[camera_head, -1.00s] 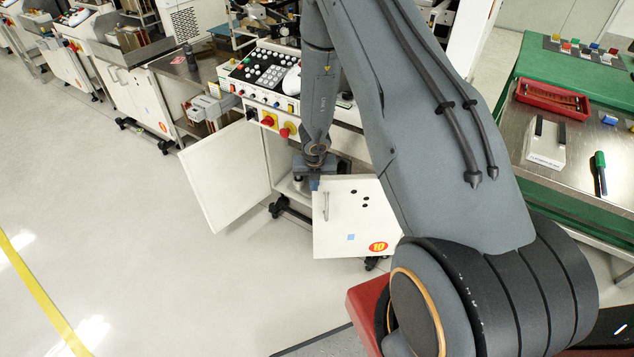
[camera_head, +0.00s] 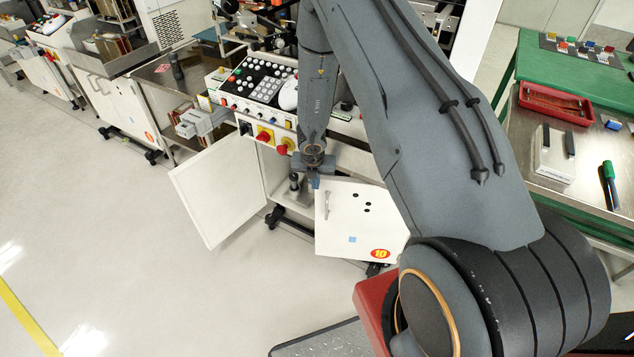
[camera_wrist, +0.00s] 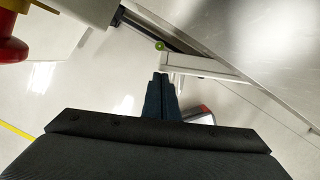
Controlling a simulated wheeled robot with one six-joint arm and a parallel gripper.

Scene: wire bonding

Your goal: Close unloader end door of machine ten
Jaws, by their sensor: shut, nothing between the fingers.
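Machine ten's cabinet has two white doors standing open. The right door (camera_head: 345,238), with a handle, several dark dots and an orange 10 label, is swung out below my arm. The left door (camera_head: 213,196) is plain and swung out to the left. My gripper (camera_head: 314,184) is shut and empty, pointing down at the top left corner of the right door; I cannot tell whether it touches. In the wrist view, my gripper's fingertips (camera_wrist: 161,76) are together just beside the end of a white panel edge (camera_wrist: 205,66), probably the same door's top.
The control panel (camera_head: 262,85) has red knobs (camera_head: 283,147) projecting close left of my arm. A steel table (camera_head: 560,185) with a red tray (camera_head: 555,103) stands at the right. Black caster feet (camera_head: 275,216) stick out under the cabinet. The floor at left is clear.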

